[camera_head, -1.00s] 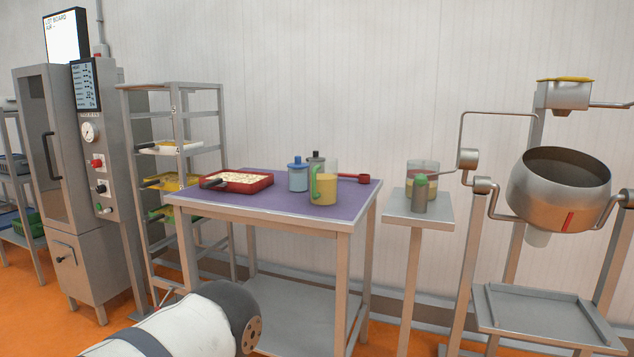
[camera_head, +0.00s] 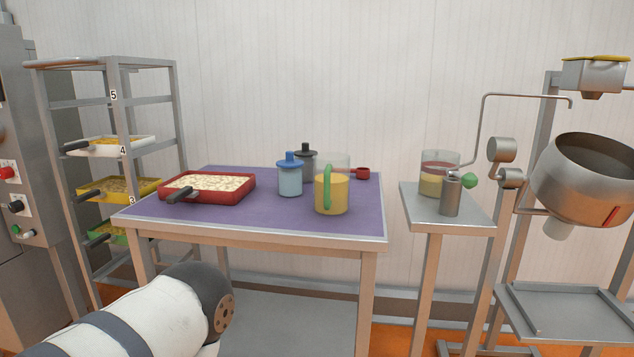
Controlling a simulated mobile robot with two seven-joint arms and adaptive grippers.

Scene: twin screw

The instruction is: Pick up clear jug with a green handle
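The clear jug (camera_head: 333,194) with a green handle (camera_head: 327,186) stands upright on the purple-topped table (camera_head: 250,218), near its front right. It holds something yellow, and its upper part is clear. The handle faces toward me. Part of my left arm shows at the bottom left, below and in front of the table, apart from the jug. Neither gripper is in view.
A shelf rack (camera_head: 113,130) stands left. A small stand (camera_head: 446,208) and a tilted metal drum (camera_head: 590,180) stand right.

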